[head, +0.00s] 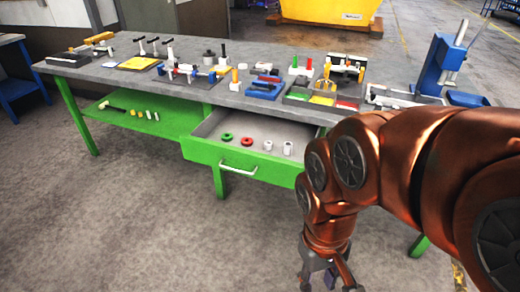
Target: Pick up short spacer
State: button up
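An open green drawer (215,156) under the workbench holds two small pale cylinders that look like spacers. The left cylinder (267,146) looks slightly shorter than the right cylinder (287,148). Both stand apart on the drawer floor, but at this size I cannot be sure which is the short spacer. My gripper (328,284) hangs at the bottom edge of the head view, in front of the drawer and to its right. It is well away from the cylinders. Its fingertips are cut off by the frame, so its opening and anything between them are hidden.
A green ring (226,137) and a red ring (247,141) lie left of the cylinders. The drawer has a white handle (238,170). The grey benchtop (190,95) above carries many tools and trays. My arm covers the bench's right front. Floor in front is clear.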

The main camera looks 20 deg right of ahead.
aim_at(268, 146)
jog(key=u, duration=0.35)
jog(key=k, duration=1.05)
jog(key=u, duration=1.25)
jog(key=i, duration=3.4)
jog(key=z, duration=0.95)
jog(key=i, duration=0.95)
jog(key=z, duration=1.85)
jog(key=i, duration=1.05)
jog(key=z, duration=0.15)
